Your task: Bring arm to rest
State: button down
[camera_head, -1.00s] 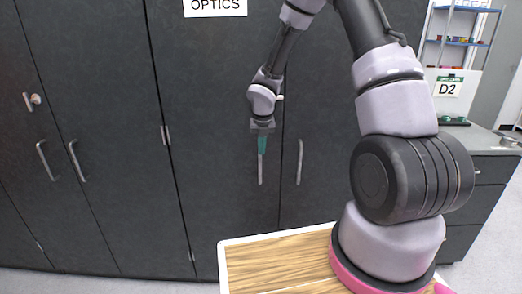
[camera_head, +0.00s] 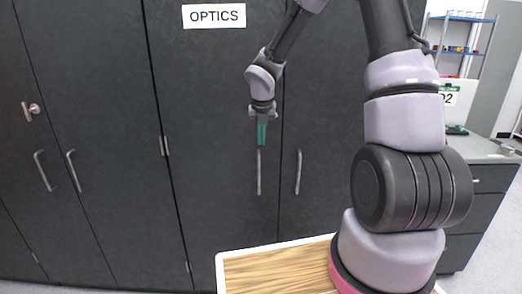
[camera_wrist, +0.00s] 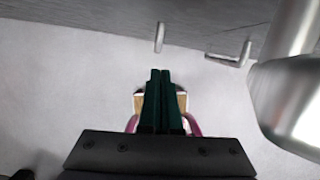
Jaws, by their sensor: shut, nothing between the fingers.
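My gripper (camera_head: 262,144) hangs pointing down in front of the dark cabinet doors (camera_head: 215,120) in the head view. Its two green fingers are together and hold nothing. The fingers also show closed in the wrist view (camera_wrist: 160,75), pointing away over the pale floor. My arm rises from its base at the right, bends at the top out of view and comes back down to the gripper. A vertical door handle (camera_head: 258,172) shows just below the fingertips in the head view; I cannot tell the gap in depth.
A white sign reading OPTICS (camera_head: 214,16) is on the cabinet. Another handle (camera_head: 298,172) is right of the gripper. A grey counter with drawers (camera_head: 478,200) and a shelf (camera_head: 462,48) stand at the right. Pale floor (camera_wrist: 60,90) lies open in the wrist view.

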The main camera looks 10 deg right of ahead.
jog(key=s+d+r+m+t, duration=0.1)
jog(key=s+d+r+m, duration=0.2)
jog(key=s+r+m, duration=0.5)
jog(key=s+d+r+m+t, duration=0.1)
jog(key=s+d+r+m, duration=0.3)
jog(key=r+m, duration=0.7)
jog(key=s+r+m+t+y, duration=0.1)
jog(key=s+r+m, duration=0.2)
jog(key=s+m, duration=0.4)
jog(key=s+r+m+t+y, duration=0.1)
jog(key=s+r+m, duration=0.3)
jog(key=s+m, duration=0.3)
jog(key=m, duration=0.5)
jog(key=shift+a+m, duration=0.15)
jog(key=shift+m, duration=0.25)
jog(key=shift+s+r, duration=0.1)
